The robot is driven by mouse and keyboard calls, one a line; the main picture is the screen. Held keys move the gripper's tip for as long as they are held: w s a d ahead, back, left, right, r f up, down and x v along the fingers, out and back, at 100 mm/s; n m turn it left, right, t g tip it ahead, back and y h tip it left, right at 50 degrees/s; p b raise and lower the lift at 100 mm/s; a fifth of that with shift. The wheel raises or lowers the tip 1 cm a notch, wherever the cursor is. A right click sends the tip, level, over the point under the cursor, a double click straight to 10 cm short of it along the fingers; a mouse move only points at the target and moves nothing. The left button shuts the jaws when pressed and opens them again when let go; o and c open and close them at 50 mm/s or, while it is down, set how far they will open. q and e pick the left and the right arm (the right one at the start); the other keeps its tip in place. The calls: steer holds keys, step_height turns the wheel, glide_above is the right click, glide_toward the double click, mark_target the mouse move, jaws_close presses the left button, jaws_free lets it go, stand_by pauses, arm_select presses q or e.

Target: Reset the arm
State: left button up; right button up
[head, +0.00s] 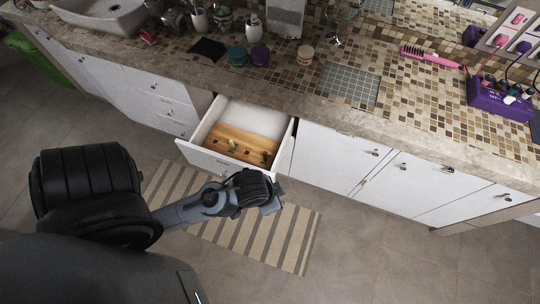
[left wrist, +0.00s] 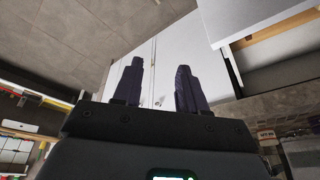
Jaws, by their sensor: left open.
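My left arm reaches in from the lower left of the head view. Its gripper (head: 272,203) is over the striped mat, in front of the open drawer (head: 200,128). In the left wrist view the two dark fingers of this gripper (left wrist: 160,70) stand apart with nothing between them. White cabinet fronts (left wrist: 150,60) show beyond the fingers. The edge of the open drawer (left wrist: 262,18) is at the upper right there. My right gripper is in neither view.
The drawer holds a wooden tray (head: 218,134) with a few small items. A striped mat (head: 300,222) lies on the tiled floor. The mosaic counter (head: 420,110) carries jars, a pink brush (head: 430,56) and a purple box (head: 497,98). Floor at the lower right is clear.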

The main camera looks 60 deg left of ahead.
arm_select(q)
steer(key=shift+s+a+r, duration=0.1)
steer(key=shift+s+r, duration=0.35)
steer(key=shift+s, duration=0.25)
